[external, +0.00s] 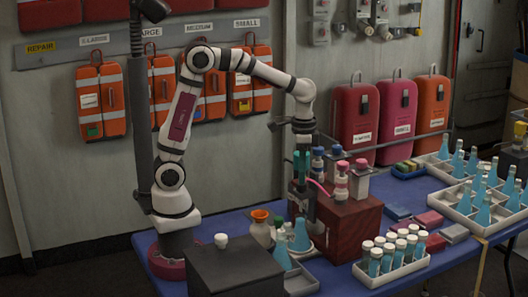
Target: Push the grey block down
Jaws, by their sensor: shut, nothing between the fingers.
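A small light grey block (454,233) lies flat on the blue table at the right. It is beside a red block (429,220) and a lower red block (435,243). My gripper (302,213) points down near the left side of the dark red box, well to the left of the grey block and apart from it. Its fingers look shut with nothing held, though they are small and partly lost against the box and bottles behind.
The dark red box (350,232) carries several capped bottles. A white tray of capped vials (392,262) stands between it and the blocks. A tray of blue flasks (470,207) is behind right. A dark box (235,268) stands front left. Flasks crowd my gripper.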

